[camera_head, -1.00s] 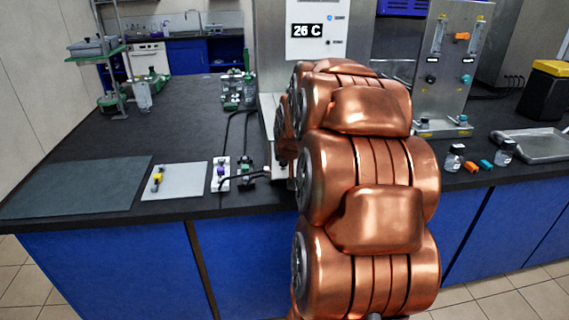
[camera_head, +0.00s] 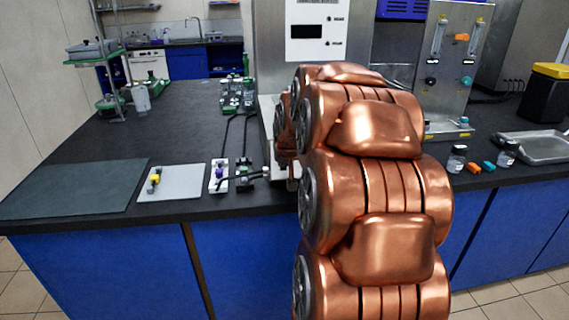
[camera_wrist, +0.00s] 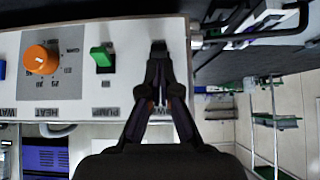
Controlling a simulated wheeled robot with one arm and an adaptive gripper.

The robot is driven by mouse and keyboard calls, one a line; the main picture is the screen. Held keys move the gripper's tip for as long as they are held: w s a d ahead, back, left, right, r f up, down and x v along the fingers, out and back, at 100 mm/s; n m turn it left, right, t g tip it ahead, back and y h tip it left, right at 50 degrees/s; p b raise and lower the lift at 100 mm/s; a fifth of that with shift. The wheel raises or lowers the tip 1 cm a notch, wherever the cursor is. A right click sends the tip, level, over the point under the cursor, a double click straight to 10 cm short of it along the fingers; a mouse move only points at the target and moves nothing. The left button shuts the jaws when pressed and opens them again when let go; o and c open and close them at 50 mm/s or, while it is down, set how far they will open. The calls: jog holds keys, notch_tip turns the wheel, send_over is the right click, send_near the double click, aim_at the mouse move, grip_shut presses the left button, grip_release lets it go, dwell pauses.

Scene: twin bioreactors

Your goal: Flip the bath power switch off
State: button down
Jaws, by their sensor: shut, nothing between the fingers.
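In the wrist view, my gripper (camera_wrist: 158,50) is shut and empty, with its tips together at the right end of a pale control panel (camera_wrist: 120,38). The tips cover the spot where a control beside the green switch would sit, so the bath power switch itself is hidden and I cannot see its position. The green pump switch (camera_wrist: 102,57) and the orange heat knob (camera_wrist: 40,59) are to the left of the tips. In the head view, the display (camera_head: 307,31) on the steel unit is dark. My arm hides most of the unit's lower front there.
A grey mat (camera_head: 70,188), a white board (camera_head: 170,183) and small cabled devices (camera_head: 220,175) lie on the counter left of my arm. Bottles (camera_head: 456,158) and a metal tray (camera_head: 535,147) stand to the right. The left counter's middle is mostly clear.

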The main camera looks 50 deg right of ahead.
jog(key=shift+r, duration=0.3)
